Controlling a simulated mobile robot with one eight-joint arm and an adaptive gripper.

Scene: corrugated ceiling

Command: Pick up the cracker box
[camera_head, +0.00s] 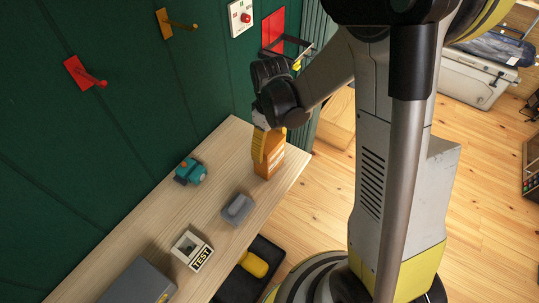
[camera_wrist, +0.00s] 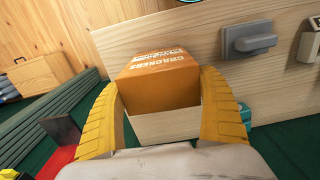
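The cracker box (camera_head: 269,160) is orange and stands upright near the right end of the wooden table (camera_head: 222,150). In the wrist view the cracker box (camera_wrist: 160,75) shows its lettered top between the two yellow fingers of my gripper (camera_wrist: 162,85). One finger is on each side, close against the box edges; I cannot tell whether both press on it. In the head view my gripper (camera_head: 260,142) reaches down from above, with a yellow finger alongside the box. The box appears to rest on the table.
A teal object (camera_head: 190,171), a grey object (camera_head: 237,208) and a block marked TEST (camera_head: 191,250) stand on the table, left of the box. A grey case (camera_head: 138,285) is at the near end.

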